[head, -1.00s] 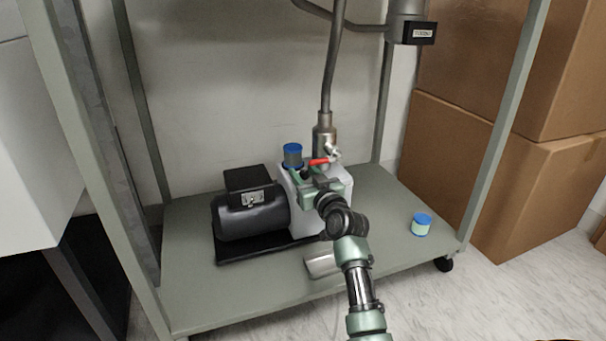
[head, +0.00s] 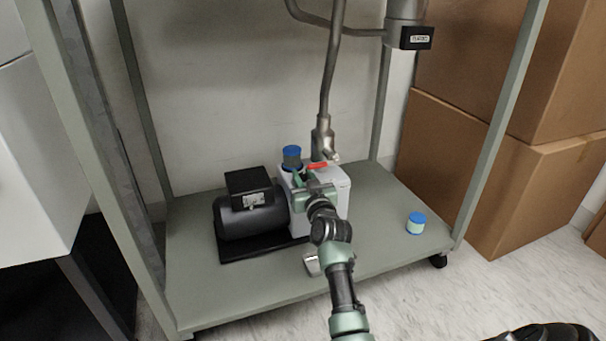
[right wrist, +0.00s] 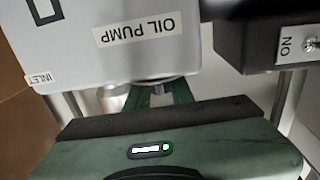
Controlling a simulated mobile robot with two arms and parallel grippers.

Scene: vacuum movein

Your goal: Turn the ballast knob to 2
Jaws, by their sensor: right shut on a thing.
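The oil pump has a white body (head: 334,180) with a black motor (head: 252,222) on its left and stands on the cart shelf. My right gripper (head: 300,182) is at the front upper part of the white body. In the right wrist view its fingers (right wrist: 162,94) are shut on a small round grey part below the OIL PUMP label (right wrist: 139,28), which I take to be the ballast knob. The knob is mostly hidden by the fingers and palm, and I cannot read its setting. My left gripper is out of view.
A blue-capped cylinder (head: 291,157) and a red-handled valve (head: 317,165) with a metal pipe (head: 326,125) sit close above the gripper. A small blue-lidded jar (head: 416,223) stands on the shelf at the right. Cart posts flank the shelf; cardboard boxes (head: 500,185) stand at the right.

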